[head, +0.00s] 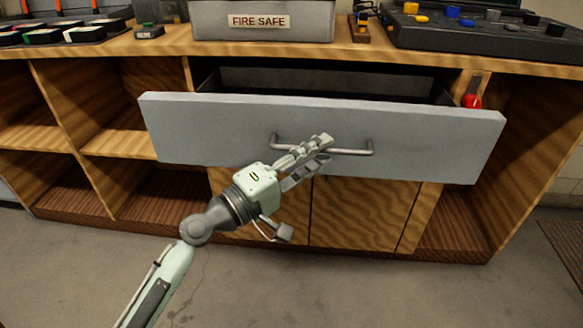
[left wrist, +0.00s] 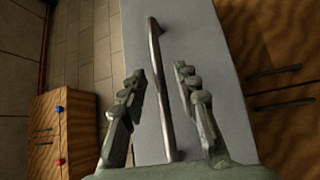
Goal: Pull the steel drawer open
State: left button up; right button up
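The steel drawer (head: 430,140) is pulled partway out of the wooden workbench, and its dark inside shows behind the front panel. A bar handle (head: 358,151) is fixed across its grey front. My left gripper (head: 324,144) is at the middle of the handle. In the left wrist view, the handle (left wrist: 156,50) runs between the two fingers of the left gripper (left wrist: 158,76), with a gap visible on each side. The fingers are open. The drawer front (left wrist: 205,40) fills the middle of that view. My right gripper is not in view.
A fire safe box (head: 262,20) stands on the bench top (head: 355,50) above the drawer. A dark control panel (head: 470,30) sits at right. A red object (head: 471,101) is near the drawer's right side. Open shelves lie at left. The floor (head: 350,290) in front is clear.

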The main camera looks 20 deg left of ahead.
pick_arm(q)
jog(key=v, duration=1)
jog(key=shift+s+a, duration=0.1)
jog(key=shift+s, duration=0.05)
